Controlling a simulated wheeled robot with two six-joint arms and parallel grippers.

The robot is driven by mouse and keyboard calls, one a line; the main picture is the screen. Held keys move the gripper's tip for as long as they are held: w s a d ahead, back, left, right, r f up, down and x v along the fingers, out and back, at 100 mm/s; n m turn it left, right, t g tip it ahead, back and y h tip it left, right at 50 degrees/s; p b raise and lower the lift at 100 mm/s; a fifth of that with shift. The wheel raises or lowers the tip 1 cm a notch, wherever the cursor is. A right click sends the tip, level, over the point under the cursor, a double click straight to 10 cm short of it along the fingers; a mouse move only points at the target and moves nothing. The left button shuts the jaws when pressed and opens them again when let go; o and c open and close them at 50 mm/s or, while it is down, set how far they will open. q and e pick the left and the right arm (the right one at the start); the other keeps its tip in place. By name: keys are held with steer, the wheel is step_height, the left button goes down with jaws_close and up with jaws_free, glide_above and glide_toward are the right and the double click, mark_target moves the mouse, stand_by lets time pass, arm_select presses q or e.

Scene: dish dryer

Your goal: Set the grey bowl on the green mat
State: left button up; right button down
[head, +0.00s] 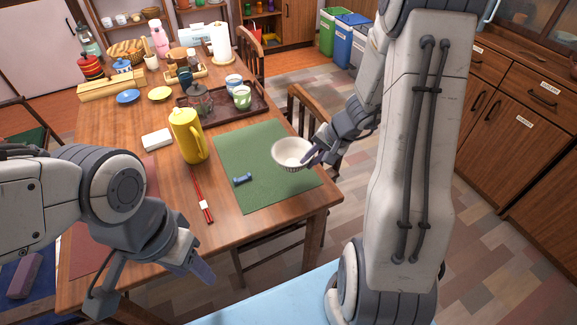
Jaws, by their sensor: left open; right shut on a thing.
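The grey bowl (289,150), pale inside with a ribbed grey outer wall, is upright over the right part of the green mat (248,150). I cannot tell whether its base touches the mat. My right gripper (309,158) is shut on the bowl's right rim, and the bowl hides part of the mat. My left gripper (150,284) is open and empty at the table's near left edge, well apart from the bowl.
A small blue rest (242,180) lies on the mat. A dark tray (222,112) with cups and a jar is behind. A chair (312,110) is at the table's right side.

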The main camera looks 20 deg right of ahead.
mark_target(293, 162)
steer(key=w+a+f, duration=0.1)
steer(key=w, duration=0.1)
steer(key=w+a+f, duration=0.1)
steer(key=w+f, duration=0.1)
steer(key=shift+w+a, duration=0.1)
steer(key=shift+a, duration=0.1)
steer(key=shift+f+b, duration=0.45)
steer(key=shift+f, duration=1.6)
steer(key=shift+f, duration=0.2)
steer(key=c, duration=0.9)
jaws_free()
steer(key=shift+r, duration=0.1)
